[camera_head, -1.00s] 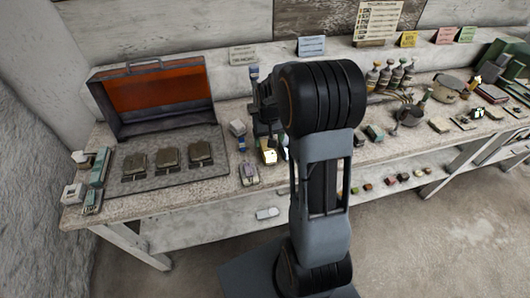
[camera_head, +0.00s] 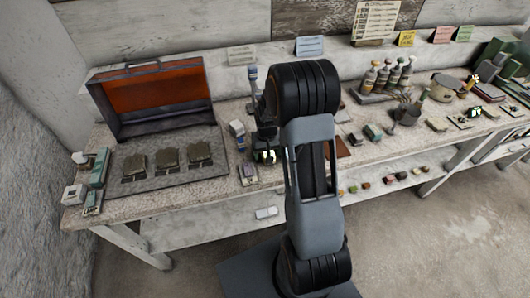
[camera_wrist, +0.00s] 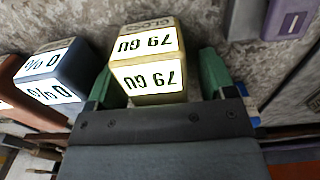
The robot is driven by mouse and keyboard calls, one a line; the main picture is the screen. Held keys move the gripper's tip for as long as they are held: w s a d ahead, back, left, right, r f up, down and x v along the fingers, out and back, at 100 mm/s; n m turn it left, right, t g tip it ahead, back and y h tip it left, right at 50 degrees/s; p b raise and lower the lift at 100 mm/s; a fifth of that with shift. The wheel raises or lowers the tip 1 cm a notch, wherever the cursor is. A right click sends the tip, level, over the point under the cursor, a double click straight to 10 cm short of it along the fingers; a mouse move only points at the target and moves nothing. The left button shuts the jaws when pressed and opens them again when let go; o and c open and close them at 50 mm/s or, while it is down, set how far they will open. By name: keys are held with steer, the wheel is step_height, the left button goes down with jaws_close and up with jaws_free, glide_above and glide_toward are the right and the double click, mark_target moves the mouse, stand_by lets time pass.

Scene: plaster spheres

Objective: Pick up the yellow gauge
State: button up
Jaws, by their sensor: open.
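The yellow gauge (camera_wrist: 146,75), a small block with white faces marked "79 GU" (upside down), stands upright on the bench in the wrist view. My gripper (camera_wrist: 157,88) is open, with one green fingertip to the left of the gauge and one to the right. A slim gap seems to show on the right side; I cannot tell whether either finger touches it. In the head view my gripper (camera_head: 264,157) is low at the bench top, and my arm and fingers hide most of the gauge.
A blue gauge (camera_wrist: 50,76) stands close left of my left finger. A purple device (camera_wrist: 290,18) lies at the upper right of the wrist view. In the head view an open case with orange lining (camera_head: 155,88) stands to the left, and bottles (camera_head: 385,75) stand to the right.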

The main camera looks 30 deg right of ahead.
steer(key=shift+f, duration=0.15)
stand_by(0.3)
steer(key=c, duration=1.1)
